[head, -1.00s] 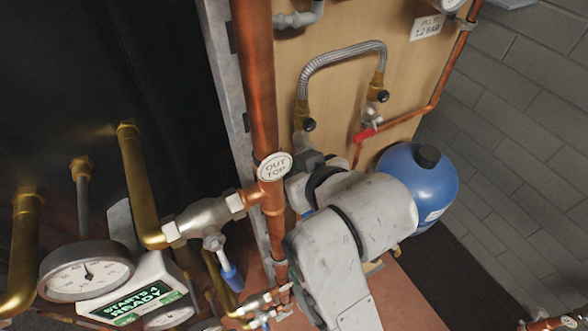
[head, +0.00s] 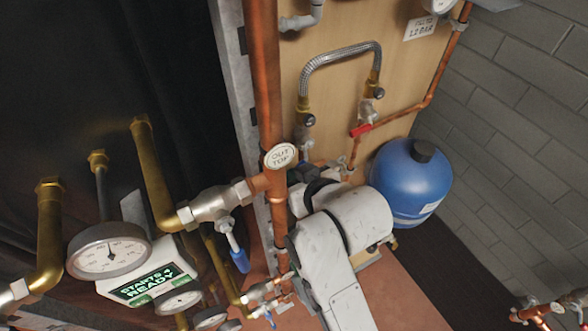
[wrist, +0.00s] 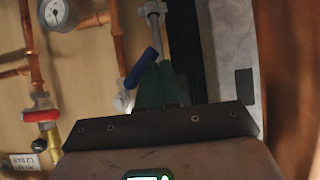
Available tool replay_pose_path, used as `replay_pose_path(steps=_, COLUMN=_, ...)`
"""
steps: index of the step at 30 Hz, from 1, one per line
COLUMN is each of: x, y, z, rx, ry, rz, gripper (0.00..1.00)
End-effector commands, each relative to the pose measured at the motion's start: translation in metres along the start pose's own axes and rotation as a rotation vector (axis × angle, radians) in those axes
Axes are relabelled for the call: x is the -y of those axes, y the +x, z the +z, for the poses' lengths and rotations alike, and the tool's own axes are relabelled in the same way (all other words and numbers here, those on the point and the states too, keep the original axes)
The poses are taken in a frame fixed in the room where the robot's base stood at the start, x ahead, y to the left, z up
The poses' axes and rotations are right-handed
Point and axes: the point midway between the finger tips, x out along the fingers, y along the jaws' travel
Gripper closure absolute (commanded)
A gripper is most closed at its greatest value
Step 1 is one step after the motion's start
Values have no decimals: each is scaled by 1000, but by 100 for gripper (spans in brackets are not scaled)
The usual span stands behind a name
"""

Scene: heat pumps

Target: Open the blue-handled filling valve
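In the wrist view a blue lever handle (wrist: 143,68) sits slanted on a pale valve body (wrist: 124,99) on the wooden board. My gripper's green fingers (wrist: 160,72) are close together, right beside the handle. Their tips overlap its right side in the picture; whether they touch it is unclear. No object shows between the fingers.
A red-handled valve (head: 361,130) and braided hose (head: 340,55) are on the board; a blue tank (head: 411,180) stands right. Another blue-handled valve (head: 238,255) hangs left of the pipe. A gauge (head: 110,250) and a display reading READY (head: 153,284) are front left.

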Motion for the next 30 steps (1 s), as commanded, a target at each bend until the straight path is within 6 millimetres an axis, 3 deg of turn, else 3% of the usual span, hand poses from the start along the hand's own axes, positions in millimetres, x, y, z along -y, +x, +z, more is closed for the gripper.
replay_pose_path(steps=15, x=-17, y=18, z=28, rx=8, ry=-200, rz=131, gripper=100)
replay_pose_path(steps=22, x=-26, y=21, z=32, rx=7, ry=-334, rz=223, gripper=100)
replay_pose_path(steps=30, x=-34, y=22, z=34, rx=6, ry=-337, rz=228, gripper=100)
